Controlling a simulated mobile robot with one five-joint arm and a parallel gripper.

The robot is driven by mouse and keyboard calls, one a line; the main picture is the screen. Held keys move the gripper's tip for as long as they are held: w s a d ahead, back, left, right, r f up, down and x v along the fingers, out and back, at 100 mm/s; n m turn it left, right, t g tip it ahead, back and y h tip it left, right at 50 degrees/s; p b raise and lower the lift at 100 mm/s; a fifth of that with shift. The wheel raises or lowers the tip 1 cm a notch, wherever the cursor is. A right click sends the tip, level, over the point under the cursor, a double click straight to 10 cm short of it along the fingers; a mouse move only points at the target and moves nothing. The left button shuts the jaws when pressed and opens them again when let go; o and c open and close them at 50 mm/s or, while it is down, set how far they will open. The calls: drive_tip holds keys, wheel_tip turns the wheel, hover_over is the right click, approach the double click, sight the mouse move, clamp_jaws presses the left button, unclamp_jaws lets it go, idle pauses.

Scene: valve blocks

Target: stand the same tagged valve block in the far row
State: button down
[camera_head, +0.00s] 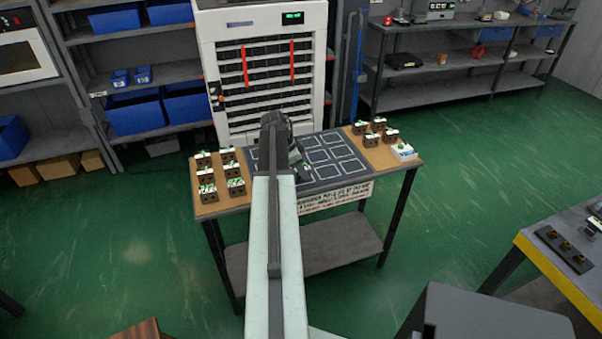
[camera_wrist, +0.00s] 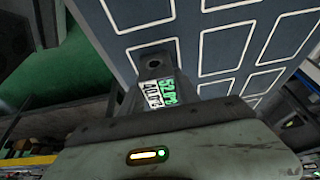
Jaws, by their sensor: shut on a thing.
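A valve block (camera_wrist: 154,66) with a dark body, a round hole and a white tag (camera_wrist: 160,92) with green and black print is at my gripper in the wrist view. My gripper (camera_head: 277,125) is shut on it, above the left part of the dark mat (camera_head: 330,178). The mat has white outlined cells, and they show in the wrist view (camera_wrist: 215,48) beyond the block. My arm hides the held block in the head view. I cannot tell its height above the mat. The visible right-hand cells look empty.
Several valve blocks with green and white tops stand on the table's left (camera_head: 207,188) and right (camera_head: 373,139) sides. A white item (camera_head: 403,152) sits at the right edge. A white cabinet (camera_head: 262,75) stands close behind.

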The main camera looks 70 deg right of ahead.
drive_tip(key=c, duration=0.9)
unclamp_jaws()
drive_tip(key=p+v, duration=1.1)
drive_tip(key=v, duration=0.1)
drive_tip(key=shift+r+p, duration=0.15)
drive_tip(key=shift+p, duration=0.15)
drive_tip(key=shift+w+a, duration=0.1)
